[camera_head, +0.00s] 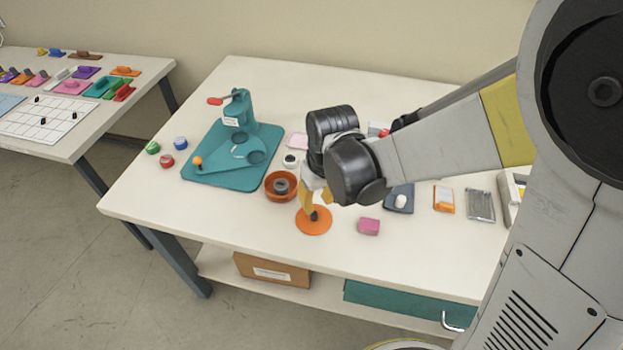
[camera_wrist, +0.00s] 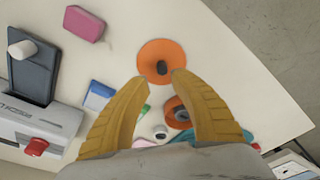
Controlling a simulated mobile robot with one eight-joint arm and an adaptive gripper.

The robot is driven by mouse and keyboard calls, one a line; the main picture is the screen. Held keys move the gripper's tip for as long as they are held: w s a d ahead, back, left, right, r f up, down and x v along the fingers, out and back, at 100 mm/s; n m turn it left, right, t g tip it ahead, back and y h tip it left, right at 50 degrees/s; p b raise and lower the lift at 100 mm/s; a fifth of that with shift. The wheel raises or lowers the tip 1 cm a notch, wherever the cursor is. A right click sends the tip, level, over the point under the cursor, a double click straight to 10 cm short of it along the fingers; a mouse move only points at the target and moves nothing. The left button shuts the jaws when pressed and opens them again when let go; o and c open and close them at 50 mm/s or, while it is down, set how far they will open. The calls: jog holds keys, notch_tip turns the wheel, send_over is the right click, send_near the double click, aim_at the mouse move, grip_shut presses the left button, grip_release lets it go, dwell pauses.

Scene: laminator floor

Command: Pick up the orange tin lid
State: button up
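The orange tin lid (camera_head: 314,226) is a flat round disc with a dark knob in its middle. It lies on the white table near the front edge. In the wrist view the lid (camera_wrist: 150,52) sits just beyond my fingertips. My gripper (camera_head: 316,198) points down at the lid, with its yellow fingers close to the dark knob. In the wrist view my gripper (camera_wrist: 160,79) is open, with a gap between the fingertips and the knob just ahead of it. I cannot tell whether the fingers touch the lid.
An orange-brown round tin (camera_head: 270,193) with a dark piece inside stands left of the lid. A pink block (camera_head: 369,227) lies to the right. A teal press (camera_head: 222,175) stands at the left. The table front (camera_head: 240,228) is bare.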

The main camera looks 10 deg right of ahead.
aim_at(314, 214)
jog(key=f+b, duration=0.1)
jog(key=f, duration=0.1)
jog(key=f+b, duration=0.1)
jog(key=f, duration=0.1)
jog(key=w+f+b, duration=0.1)
jog(key=f, duration=0.2)
jog(key=shift+a, duration=0.4)
jog(key=shift+s+r, duration=0.1)
jog(key=shift+r, duration=0.05)
grip_shut()
